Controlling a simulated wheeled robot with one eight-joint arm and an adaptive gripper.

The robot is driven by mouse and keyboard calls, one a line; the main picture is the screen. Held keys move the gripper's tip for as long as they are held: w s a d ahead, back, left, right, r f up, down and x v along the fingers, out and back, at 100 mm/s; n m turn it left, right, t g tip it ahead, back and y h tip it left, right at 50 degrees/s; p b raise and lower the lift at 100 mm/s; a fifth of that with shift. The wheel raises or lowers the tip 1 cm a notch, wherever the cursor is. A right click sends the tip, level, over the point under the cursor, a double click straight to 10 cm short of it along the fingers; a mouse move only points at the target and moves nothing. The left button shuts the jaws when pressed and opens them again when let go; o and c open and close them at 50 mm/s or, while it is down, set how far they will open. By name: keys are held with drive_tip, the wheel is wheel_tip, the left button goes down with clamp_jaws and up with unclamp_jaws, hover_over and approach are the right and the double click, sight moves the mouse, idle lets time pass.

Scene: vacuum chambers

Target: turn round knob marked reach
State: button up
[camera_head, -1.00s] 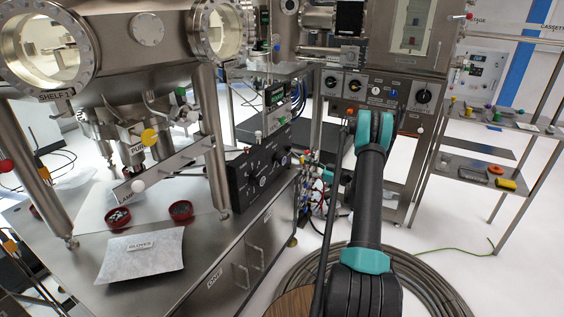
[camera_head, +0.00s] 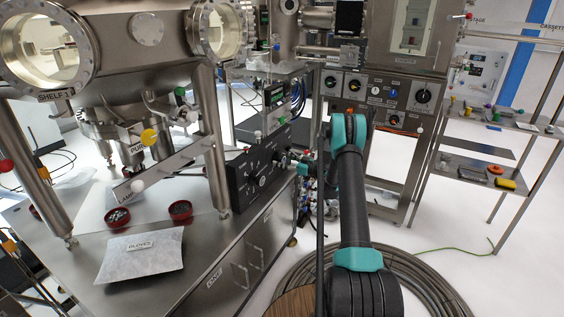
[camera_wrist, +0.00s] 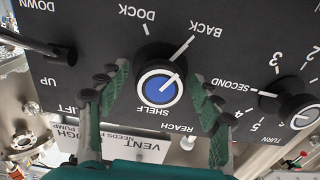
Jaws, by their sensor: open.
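The reach knob (camera_wrist: 160,85) is a round black knob with a blue centre and a white ring, on a black panel. DOCK, BACK, SHELF and REACH are printed around it. Its white pointer line aims up and right, toward the BACK mark. My gripper (camera_wrist: 159,92) is open, with one green finger on each side of the knob. I cannot tell whether the fingers touch it. In the head view my gripper (camera_head: 297,162) is at the right end of the black panel (camera_head: 240,180), and the knob cannot be made out there.
The turn knob (camera_wrist: 298,108) is right of the reach knob, close to my right finger. A black lever (camera_wrist: 45,47) sticks out at the left by UP and DOWN. A vent label (camera_wrist: 150,150) lies below. In the head view, a steel bench (camera_head: 200,265) carries the panel.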

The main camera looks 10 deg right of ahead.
drive_tip(key=c, duration=1.2)
drive_tip(key=shift+m, duration=0.3)
